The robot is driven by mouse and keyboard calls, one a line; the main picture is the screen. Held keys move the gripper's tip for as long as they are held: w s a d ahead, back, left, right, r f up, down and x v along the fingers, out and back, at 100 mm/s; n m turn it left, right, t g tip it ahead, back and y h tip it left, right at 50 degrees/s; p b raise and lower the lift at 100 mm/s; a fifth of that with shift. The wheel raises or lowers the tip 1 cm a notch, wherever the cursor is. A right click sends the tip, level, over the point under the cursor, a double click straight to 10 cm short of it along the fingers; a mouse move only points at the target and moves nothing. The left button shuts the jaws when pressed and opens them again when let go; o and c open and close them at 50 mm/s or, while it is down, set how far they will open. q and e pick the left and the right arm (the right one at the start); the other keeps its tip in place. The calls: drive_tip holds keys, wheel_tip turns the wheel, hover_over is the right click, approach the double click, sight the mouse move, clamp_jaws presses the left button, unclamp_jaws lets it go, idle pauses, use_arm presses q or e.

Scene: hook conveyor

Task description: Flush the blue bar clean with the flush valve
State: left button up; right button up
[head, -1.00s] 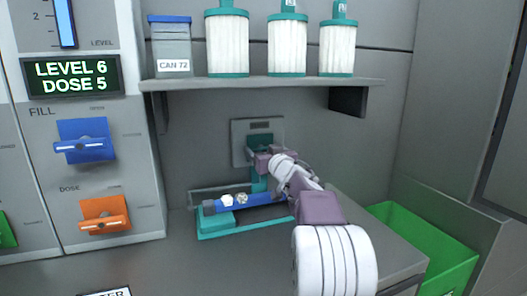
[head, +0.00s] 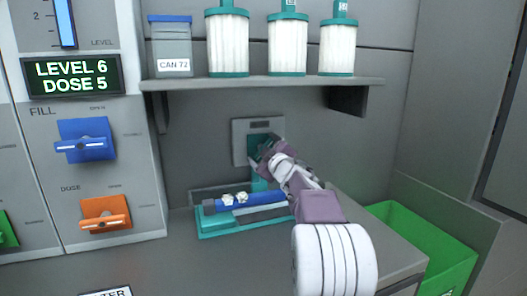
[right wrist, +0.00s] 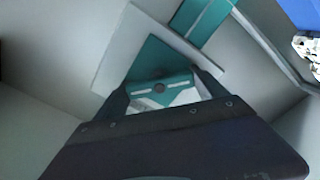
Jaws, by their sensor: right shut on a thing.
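The blue bar (head: 264,198) lies in a teal cradle (head: 215,232) under the shelf, with white lumps (head: 235,199) on its left part. Its blue end and white lumps also show at the right edge of the right wrist view (right wrist: 302,14). The flush valve is a teal handle (right wrist: 158,86) on a grey wall plate (head: 240,150), above the bar. My right gripper (head: 265,150) is shut on the teal handle, which shows between its fingers in the right wrist view. The gripper partly hides the valve in the head view. My left gripper is not in view.
A shelf (head: 260,83) with a grey can (head: 170,45) and white cartridges (head: 228,45) hangs above. A panel with a blue lever (head: 85,142) and an orange lever (head: 104,213) stands at left. A green bin (head: 440,245) is at right.

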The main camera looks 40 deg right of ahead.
drive_tip(key=n+b, duration=0.1)
drive_tip(key=n, duration=0.4)
drive_tip(key=shift+n, duration=0.3)
idle(0.4)
drive_tip(key=shift+f, duration=0.1)
drive_tip(key=o, duration=1.3)
drive_tip(key=v, duration=0.9)
drive_tip(key=shift+p, duration=0.45)
